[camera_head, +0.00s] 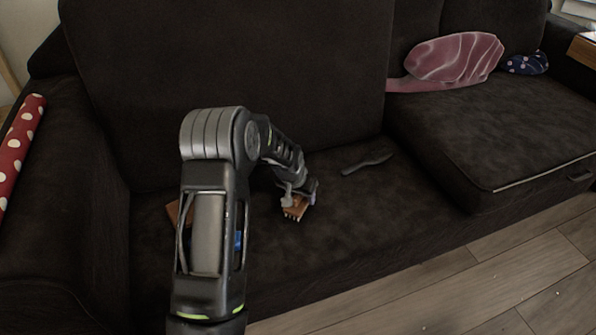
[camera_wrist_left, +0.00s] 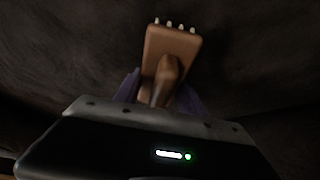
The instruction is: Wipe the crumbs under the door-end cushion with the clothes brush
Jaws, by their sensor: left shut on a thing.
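My left gripper (camera_head: 298,192) is shut on the clothes brush (camera_head: 296,209), a brown wooden block with pale bristle tufts, low over the dark sofa's left seat (camera_head: 350,225). In the left wrist view the brush (camera_wrist_left: 172,48) points away from the gripper, its handle between the fingers (camera_wrist_left: 160,92). I cannot tell whether the bristles touch the fabric. The left seat lies lower than the thick right seat cushion (camera_head: 490,125). I cannot make out crumbs on the seat. My right gripper is not in view.
A dark, slim object (camera_head: 367,163) lies on the left seat, right of the brush. Behind my arm, a brown thing (camera_head: 174,212) is mostly hidden. A red dotted roll (camera_head: 18,145) rests at left.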

